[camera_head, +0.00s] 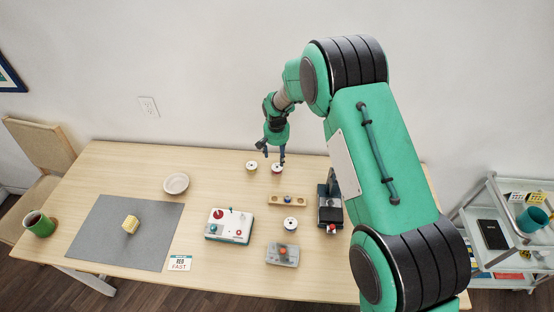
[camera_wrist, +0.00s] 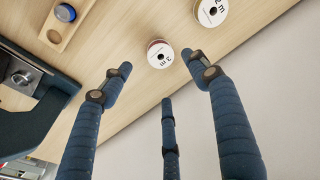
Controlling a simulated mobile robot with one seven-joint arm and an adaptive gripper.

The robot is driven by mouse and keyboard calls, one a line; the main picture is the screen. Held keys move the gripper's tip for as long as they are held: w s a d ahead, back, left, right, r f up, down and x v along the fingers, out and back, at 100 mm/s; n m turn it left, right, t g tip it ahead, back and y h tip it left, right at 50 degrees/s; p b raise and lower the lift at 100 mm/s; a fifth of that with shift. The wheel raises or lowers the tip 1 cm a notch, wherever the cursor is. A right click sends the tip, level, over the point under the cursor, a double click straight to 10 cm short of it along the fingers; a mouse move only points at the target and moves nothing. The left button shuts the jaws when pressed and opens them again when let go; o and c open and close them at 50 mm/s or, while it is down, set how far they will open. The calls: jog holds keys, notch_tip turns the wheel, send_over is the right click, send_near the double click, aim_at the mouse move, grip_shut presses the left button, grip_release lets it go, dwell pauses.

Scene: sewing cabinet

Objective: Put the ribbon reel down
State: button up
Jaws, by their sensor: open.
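Two white ribbon reels stand side by side near the back edge of the table: one marked 3 m with a reddish band (camera_head: 278,168), and one to its left (camera_head: 252,166). In the wrist view the 3 m reel (camera_wrist: 160,54) lies just beyond my fingertips, and the other, marked 2 m (camera_wrist: 212,11), is to its upper right. A third reel (camera_head: 290,224) stands nearer the front. My gripper (camera_head: 272,156) is above the back pair with its three blue fingers spread (camera_wrist: 157,66). It holds nothing; contact with the 3 m reel cannot be told.
A wooden holder (camera_head: 274,199), a red-knobbed box (camera_head: 230,224), a grey box (camera_head: 283,253) and a dark machine (camera_head: 328,212) stand near the reels. A bowl (camera_head: 176,183) and a grey mat (camera_head: 105,220) are left. Bare table lies between bowl and reels.

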jog(key=shift+s+r, duration=0.2)
jog(key=shift+r, duration=0.9)
jog(key=s+d+r+t, duration=0.1)
jog(key=s+d+r, duration=0.45)
jog(key=r, duration=0.55)
jog(key=s+d+r, duration=0.4)
jog(key=d+r, duration=0.2)
jog(key=r, duration=0.4)
jog(key=s+d+r+t, duration=0.1)
jog(key=s+d+r, duration=0.4)
jog(key=r, duration=0.6)
jog(key=s+d+r, duration=0.4)
jog(key=s, duration=0.4)
jog(key=s+d+r, duration=0.4)
jog(key=s, duration=0.4)
jog(key=s+d+t, duration=0.2)
jog(key=s+d, duration=0.2)
jog(key=s, duration=1.3)
jog(key=shift+s+d, duration=0.15)
jog(key=shift+d, duration=0.05)
